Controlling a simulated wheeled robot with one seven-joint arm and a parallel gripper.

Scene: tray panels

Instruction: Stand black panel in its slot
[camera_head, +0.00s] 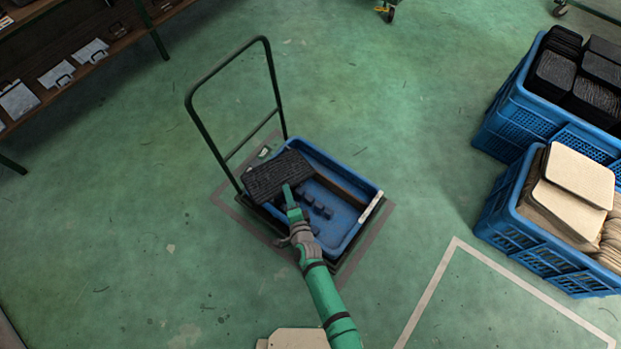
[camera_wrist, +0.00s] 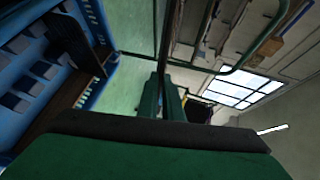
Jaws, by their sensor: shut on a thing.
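The black panel (camera_head: 272,175) is a dark ribbed rectangle, held over the back left part of the blue tray (camera_head: 340,170). My gripper (camera_head: 289,190) is shut on the panel's near right edge. The panel looks tilted, with its broad face showing to the head camera. Small blue blocks (camera_head: 318,207) stand on the tray floor below and right of it, and they show in the wrist view too (camera_wrist: 42,70). The panel hides the tray's left end. In the wrist view my gripper's fingers (camera_wrist: 166,98) point away from the camera.
The tray sits on a trolley with a tall green handle (camera_head: 228,75) at its left. A brown bar (camera_head: 340,190) runs along the tray. Blue crates with black pads (camera_head: 555,75) and beige pads (camera_head: 580,175) stand right. Floor around is mostly open.

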